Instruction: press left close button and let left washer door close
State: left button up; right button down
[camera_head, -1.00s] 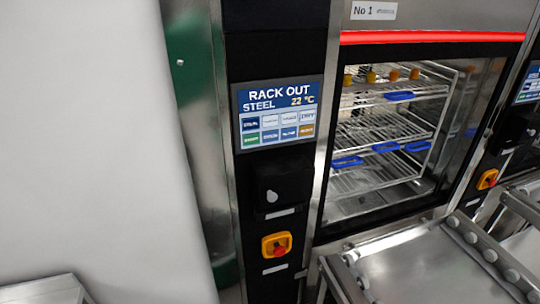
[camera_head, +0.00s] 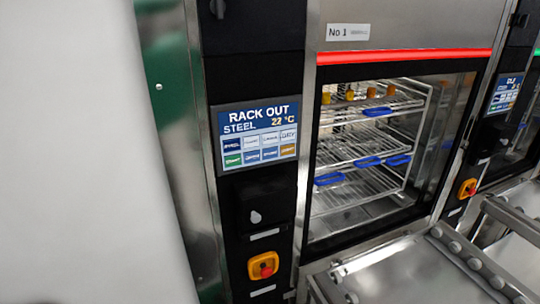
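The left washer, labelled No 1 (camera_head: 348,32), stands in the middle of the view. Its opening (camera_head: 372,160) shows wire racks inside holding several blue and amber items. I cannot tell whether clear glass covers the opening. A red light bar (camera_head: 404,56) runs above it. To its left is a control screen (camera_head: 257,134) reading "RACK OUT", "STEEL" and 22 °C, with rows of small buttons; their labels are too small to read surely, so I cannot tell which one is the close button. Neither of my grippers is in view.
A yellow housing with a red emergency button (camera_head: 263,266) sits below the screen. A steel roller table (camera_head: 405,275) stands in front of the washer. Another washer's screen (camera_head: 505,94) shows at right. A pale wall (camera_head: 70,150) fills the left.

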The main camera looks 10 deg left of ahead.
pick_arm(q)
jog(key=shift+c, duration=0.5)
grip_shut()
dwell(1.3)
